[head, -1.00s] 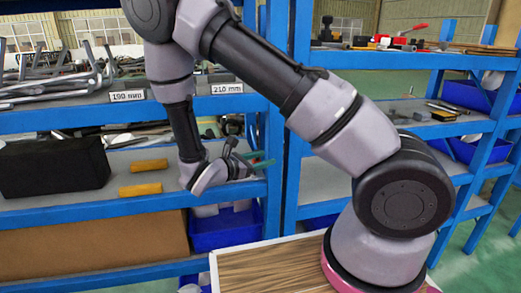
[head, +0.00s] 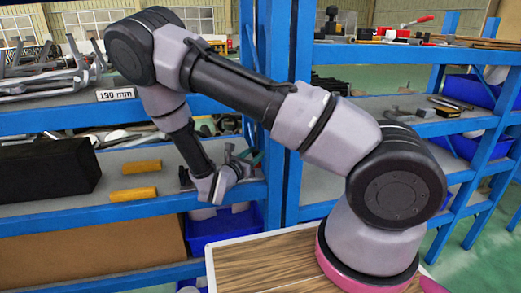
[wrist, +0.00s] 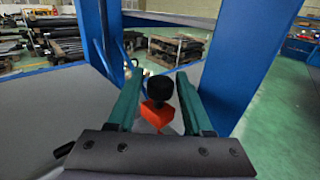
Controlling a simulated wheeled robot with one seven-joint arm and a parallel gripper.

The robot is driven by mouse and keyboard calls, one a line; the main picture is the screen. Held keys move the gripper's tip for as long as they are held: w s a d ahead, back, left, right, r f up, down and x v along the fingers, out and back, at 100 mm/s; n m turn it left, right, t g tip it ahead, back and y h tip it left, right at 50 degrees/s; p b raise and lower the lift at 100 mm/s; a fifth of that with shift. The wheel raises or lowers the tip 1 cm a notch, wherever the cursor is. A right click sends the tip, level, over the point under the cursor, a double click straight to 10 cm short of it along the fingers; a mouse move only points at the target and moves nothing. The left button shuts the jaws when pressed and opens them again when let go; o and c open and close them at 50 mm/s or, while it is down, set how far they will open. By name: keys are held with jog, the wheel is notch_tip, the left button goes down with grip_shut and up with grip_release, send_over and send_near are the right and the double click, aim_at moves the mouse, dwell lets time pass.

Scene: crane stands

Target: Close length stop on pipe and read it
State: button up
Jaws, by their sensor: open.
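My gripper (head: 243,157) is at the right end of the middle shelf, close to the blue upright, in the head view. In the wrist view, its two green fingers (wrist: 158,88) stand apart, open. An orange-red block (wrist: 157,117) with a black knob (wrist: 160,88) on top appears in the gap between them. It may be the length stop; I cannot tell whether either finger touches it. In the head view the arm and gripper hide that spot. I cannot make out a pipe with the stop on it or read a setting.
Blue shelf uprights (head: 285,100) stand close beside my gripper. Two yellow blocks (head: 141,167) (head: 135,194) and a black box (head: 45,178) lie left on the middle shelf. A "190 mm" label (head: 115,95) marks the shelf above. A blue bin (head: 222,225) sits below.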

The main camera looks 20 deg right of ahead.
jog(key=x, duration=0.3)
jog(key=shift+w+d, duration=0.2)
jog(key=c, duration=0.7)
jog(key=shift+a, duration=1.25)
jog(key=o, duration=0.7)
jog(key=v, duration=1)
jog(key=shift+s+a, duration=0.25)
jog(key=shift+s, duration=0.1)
